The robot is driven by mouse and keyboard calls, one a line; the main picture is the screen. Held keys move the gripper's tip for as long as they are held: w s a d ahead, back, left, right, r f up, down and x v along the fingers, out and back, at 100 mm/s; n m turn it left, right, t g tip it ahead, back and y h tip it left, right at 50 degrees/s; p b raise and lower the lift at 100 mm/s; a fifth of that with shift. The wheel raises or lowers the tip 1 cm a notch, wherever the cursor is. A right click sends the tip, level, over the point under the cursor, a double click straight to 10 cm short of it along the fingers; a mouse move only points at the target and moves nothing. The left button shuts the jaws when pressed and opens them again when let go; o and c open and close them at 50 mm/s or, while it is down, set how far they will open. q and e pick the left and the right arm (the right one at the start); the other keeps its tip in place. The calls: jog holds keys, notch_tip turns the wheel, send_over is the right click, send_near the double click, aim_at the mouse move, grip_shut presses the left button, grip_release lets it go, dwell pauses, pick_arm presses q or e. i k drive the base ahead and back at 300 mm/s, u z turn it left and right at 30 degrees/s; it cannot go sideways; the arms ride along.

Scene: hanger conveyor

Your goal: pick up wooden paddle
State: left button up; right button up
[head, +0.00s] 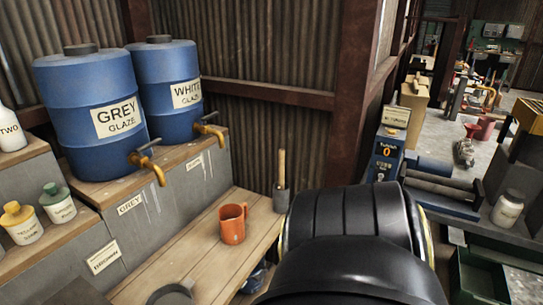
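A light wooden stick, which looks like the paddle's handle (281,168), stands upright near the right edge of the wooden bench. Its lower end goes into a dark grey holder or part (281,202), and I cannot tell what is inside. A large black link of my own arm fills the lower middle and right, close to the right of the paddle in the picture. Neither gripper's fingers can be seen.
An orange mug (233,223) stands on the wooden bench (185,250), left of the paddle. Blue grey-glaze (85,140) and white-glaze (165,75) barrels with brass taps stand behind. A blue control box (386,155) with rollers is at right.

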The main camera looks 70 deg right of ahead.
aim_at(282, 152)
jog(key=z, duration=2.5)
